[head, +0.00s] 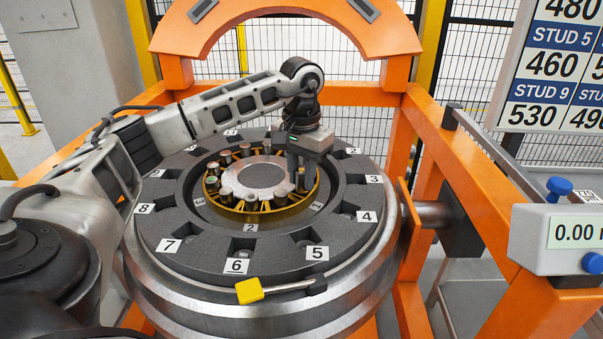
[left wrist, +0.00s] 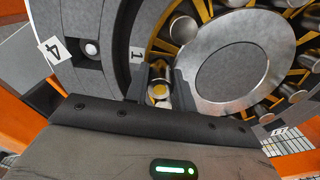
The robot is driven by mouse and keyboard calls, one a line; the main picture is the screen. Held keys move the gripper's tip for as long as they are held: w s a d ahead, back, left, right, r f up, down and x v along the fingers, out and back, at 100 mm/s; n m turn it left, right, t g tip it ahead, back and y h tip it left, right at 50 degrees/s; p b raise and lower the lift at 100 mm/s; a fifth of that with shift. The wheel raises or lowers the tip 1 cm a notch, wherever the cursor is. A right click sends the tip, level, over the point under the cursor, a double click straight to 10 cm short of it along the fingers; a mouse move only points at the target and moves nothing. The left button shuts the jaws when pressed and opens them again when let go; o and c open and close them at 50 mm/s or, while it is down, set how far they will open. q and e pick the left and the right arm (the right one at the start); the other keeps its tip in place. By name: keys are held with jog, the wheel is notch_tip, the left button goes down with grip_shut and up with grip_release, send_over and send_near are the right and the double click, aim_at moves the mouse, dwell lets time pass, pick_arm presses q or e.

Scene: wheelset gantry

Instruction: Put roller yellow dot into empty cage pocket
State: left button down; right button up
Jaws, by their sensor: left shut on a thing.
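The roller with a yellow dot (left wrist: 159,91) is a short metal cylinder with its dotted end facing my wrist camera. My left gripper (left wrist: 160,88) is shut on it, with one dark finger on each side. In the head view my left gripper (head: 298,178) points down at the right side of the brass-coloured cage (head: 262,214), beside the inner label 1. The roller is mostly hidden there by the fingers. I cannot tell whether it is seated in a pocket or just above it. Other metal rollers (head: 226,195) stand upright in the cage. My right gripper is not in view.
A dark ring (head: 200,240) with numbered slots surrounds the cage. A yellow-handled tool (head: 250,290) lies on its front edge. The orange gantry frame (head: 290,22) arches behind, and a gauge box (head: 565,240) stands at right. The ring's centre disc (head: 255,178) is clear.

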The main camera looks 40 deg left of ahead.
pick_arm(q)
jog(key=shift+r, duration=0.1)
jog(key=shift+r+p, duration=0.15)
jog(key=shift+p, duration=0.15)
dwell(0.3)
jog(key=shift+p, duration=0.3)
dwell(1.0)
jog(key=shift+f+b, duration=0.55)
jog(key=shift+f, duration=0.3)
jog(key=c, duration=1.1)
grip_release()
